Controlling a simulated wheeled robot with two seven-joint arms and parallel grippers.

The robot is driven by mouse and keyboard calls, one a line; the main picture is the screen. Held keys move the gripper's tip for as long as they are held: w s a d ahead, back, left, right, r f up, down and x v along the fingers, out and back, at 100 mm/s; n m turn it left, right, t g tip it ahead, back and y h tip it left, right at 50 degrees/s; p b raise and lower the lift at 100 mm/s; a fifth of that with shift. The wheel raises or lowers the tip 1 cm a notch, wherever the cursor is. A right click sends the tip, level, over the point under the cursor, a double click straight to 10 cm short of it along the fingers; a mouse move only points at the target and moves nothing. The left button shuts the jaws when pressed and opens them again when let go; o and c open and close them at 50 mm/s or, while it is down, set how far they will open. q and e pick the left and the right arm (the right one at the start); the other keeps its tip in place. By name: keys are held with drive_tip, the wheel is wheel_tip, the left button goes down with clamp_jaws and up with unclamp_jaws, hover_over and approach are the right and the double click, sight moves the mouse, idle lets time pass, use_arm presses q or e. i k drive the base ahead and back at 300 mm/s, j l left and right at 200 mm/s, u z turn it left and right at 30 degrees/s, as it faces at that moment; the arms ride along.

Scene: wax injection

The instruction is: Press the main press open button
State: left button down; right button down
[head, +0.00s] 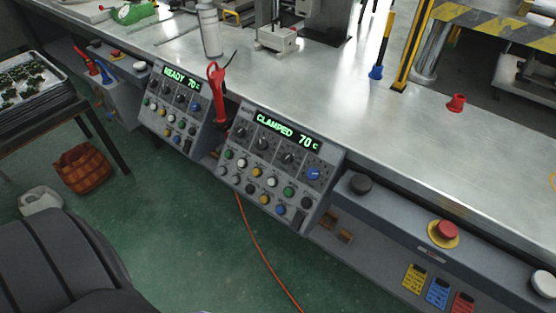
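A grey control panel (240,143) sits on the front of the bench in the middle of the head view. Its display (288,132) reads CLAMPED 70 C in green. Below the display are a row of black knobs, a blue knob (313,174), and rows of small green, white, yellow, black and blue buttons (262,183). The button labels are too small to read, so I cannot tell which one is press open. A second panel (150,119) to the left has a display (182,81) reading READY 70 C. Neither of my grippers is in view.
A red-handled tool (217,95) stands between the panels. To the right, a front ledge carries a black button (361,184), a red emergency stop (445,231) and a white button (544,282). An orange cable (262,246) crosses the green floor. A basket (83,168) stands at left.

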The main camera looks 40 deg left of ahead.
sight(287, 192)
drive_tip(key=k+j+u, duration=0.1)
drive_tip(key=u, duration=0.35)
drive_tip(key=j+u, duration=0.2)
drive_tip(key=u, duration=0.3)
